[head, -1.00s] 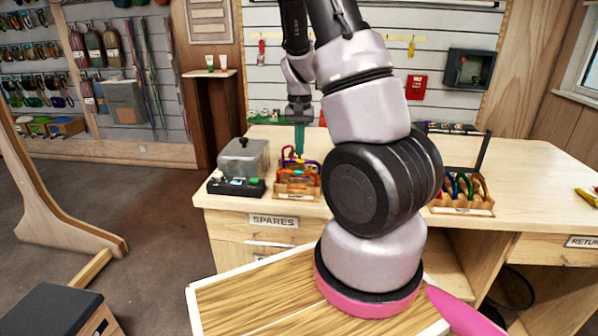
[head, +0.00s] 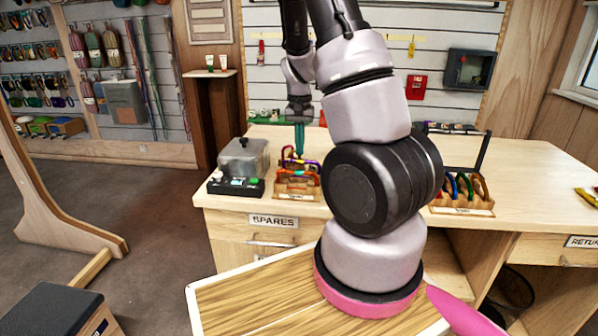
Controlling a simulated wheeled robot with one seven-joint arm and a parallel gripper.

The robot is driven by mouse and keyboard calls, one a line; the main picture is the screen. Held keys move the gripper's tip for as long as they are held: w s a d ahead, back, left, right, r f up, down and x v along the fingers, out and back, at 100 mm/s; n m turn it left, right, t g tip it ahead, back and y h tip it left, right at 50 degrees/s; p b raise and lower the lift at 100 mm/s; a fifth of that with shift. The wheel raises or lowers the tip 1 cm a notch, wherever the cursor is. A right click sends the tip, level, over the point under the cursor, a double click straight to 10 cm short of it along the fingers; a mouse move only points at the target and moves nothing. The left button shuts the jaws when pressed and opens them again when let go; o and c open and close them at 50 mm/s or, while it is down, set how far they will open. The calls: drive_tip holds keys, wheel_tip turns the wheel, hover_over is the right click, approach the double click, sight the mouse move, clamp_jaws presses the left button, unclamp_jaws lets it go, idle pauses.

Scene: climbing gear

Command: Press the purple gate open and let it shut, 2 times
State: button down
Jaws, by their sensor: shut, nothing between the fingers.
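My gripper (head: 299,138) points down with its teal fingers shut and empty. It is above the left wooden rack (head: 297,190) on the workbench. The rack holds several coloured carabiners, among them a purple one (head: 314,165) at the back right and an orange one (head: 292,175) in front. The purple carabiner is small and partly hidden, so I cannot tell which part is its gate or whether the gate is open. The fingertips are close to the carabiners, but I cannot tell whether they touch.
A grey box on a black base (head: 240,168) stands left of the rack. A second rack with carabiners (head: 462,200) stands to the right, beyond my arm. The bench top (head: 530,170) is mostly clear on the right, with a yellow item (head: 587,195) at its edge.

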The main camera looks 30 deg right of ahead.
drive_tip(key=shift+f, duration=0.15)
drive_tip(key=shift+f, duration=1.15)
drive_tip(key=shift+r, duration=3.5)
drive_tip(key=shift+r, duration=0.15)
drive_tip(key=shift+f, duration=2.4)
drive_tip(key=shift+f, duration=0.4)
